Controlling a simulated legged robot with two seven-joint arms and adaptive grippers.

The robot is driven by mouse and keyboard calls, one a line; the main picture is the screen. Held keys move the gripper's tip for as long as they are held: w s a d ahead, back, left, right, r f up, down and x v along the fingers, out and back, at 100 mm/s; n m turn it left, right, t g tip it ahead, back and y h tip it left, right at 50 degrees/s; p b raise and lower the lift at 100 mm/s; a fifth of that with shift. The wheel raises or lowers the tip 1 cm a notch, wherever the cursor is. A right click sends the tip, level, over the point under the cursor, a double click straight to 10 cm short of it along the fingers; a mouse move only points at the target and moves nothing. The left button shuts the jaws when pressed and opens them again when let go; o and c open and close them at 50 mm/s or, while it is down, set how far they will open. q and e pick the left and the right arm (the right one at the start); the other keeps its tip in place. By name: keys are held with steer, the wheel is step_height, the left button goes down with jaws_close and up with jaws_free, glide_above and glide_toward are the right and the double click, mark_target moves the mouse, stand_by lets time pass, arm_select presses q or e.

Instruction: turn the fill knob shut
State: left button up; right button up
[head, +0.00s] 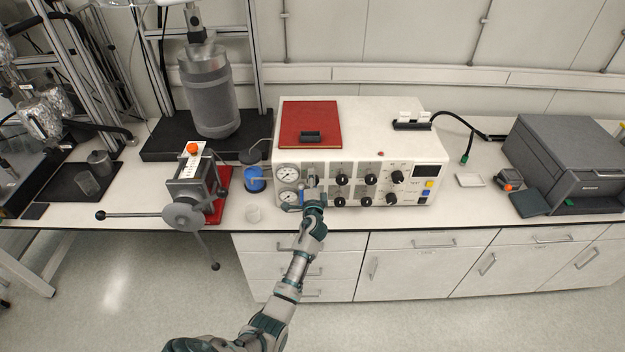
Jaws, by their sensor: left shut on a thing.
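A cream control box (360,119) stands on the bench. Its front panel carries two round gauges at the left, several black knobs (341,179) in two rows and a dark display at the right. My left gripper (312,184) is at the panel's left part, just right of the gauges. It is shut on a knob there, which the fingers mostly hide. I cannot read the panel labels, so I cannot tell from lettering which knob is the fill knob. My right gripper is not in view.
A red book (310,120) with a small black item lies on the box. A grey printer-like machine (570,155) stands at the right.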

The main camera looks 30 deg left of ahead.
arm_select(q)
steer(key=shift+f, duration=0.15)
steer(key=o, duration=1.1)
steer(key=shift+o, duration=0.3)
steer(key=shift+w, duration=0.15)
steer(key=v, duration=1.2)
steer(key=shift+f, duration=0.1)
